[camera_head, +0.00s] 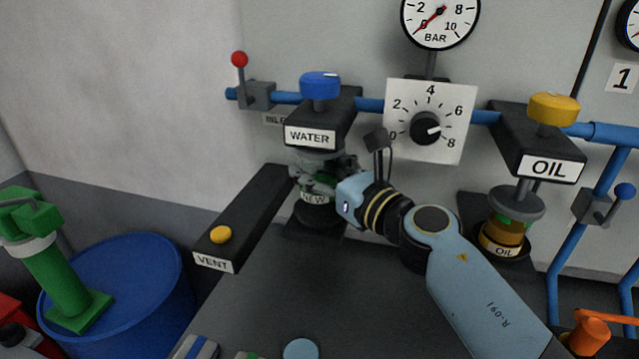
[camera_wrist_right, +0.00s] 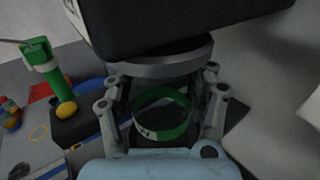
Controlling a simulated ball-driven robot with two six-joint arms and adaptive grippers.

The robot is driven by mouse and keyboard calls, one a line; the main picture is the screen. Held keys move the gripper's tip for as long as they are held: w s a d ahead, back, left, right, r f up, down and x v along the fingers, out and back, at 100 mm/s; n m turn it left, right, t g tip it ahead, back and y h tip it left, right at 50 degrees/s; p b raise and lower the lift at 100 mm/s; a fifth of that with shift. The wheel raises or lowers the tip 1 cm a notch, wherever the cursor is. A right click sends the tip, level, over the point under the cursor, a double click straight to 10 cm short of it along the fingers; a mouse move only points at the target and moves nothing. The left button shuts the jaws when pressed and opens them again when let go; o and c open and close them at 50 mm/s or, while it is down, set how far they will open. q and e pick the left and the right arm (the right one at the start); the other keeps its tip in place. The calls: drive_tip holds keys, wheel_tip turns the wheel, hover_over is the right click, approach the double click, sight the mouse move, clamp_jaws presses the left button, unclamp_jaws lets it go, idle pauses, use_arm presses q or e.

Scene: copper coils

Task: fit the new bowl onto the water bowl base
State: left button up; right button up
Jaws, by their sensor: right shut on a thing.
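The water bowl base is a black block with a WATER label (camera_head: 310,136) and a blue knob on top, with a grey round collar (camera_wrist_right: 165,66) under it. The new bowl, with a NEW label (camera_head: 314,197) and a green band, stands upright directly below that collar. It also shows in the right wrist view as a green ring (camera_wrist_right: 178,131) between the fingers. My right gripper (camera_head: 318,180) reaches in from the right and is shut around the bowl's upper part. The fingers hide the joint, so I cannot tell whether bowl and collar touch. My left gripper is not in view.
A black vent arm with a yellow button (camera_head: 221,234) lies left of the bowl. A white dial plate (camera_head: 455,95) is to the right, and the oil unit (camera_head: 547,166) farther right. A blue drum (camera_head: 120,290) and a green pump (camera_head: 60,280) stand at left.

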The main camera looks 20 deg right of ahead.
wheel_tip(320, 180, down, 3)
drive_tip(key=shift+f+b, duration=0.2)
drive_tip(key=shift+b, duration=0.35)
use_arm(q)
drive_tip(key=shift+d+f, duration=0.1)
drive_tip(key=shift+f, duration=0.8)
use_arm(e)
drive_tip(key=shift+s, duration=0.1)
drive_tip(key=shift+f, duration=0.3)
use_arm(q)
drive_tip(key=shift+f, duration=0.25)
use_arm(e)
drive_tip(key=o, duration=1.2)
drive_tip(key=shift+o, duration=0.2)
drive_tip(key=shift+r, duration=0.1)
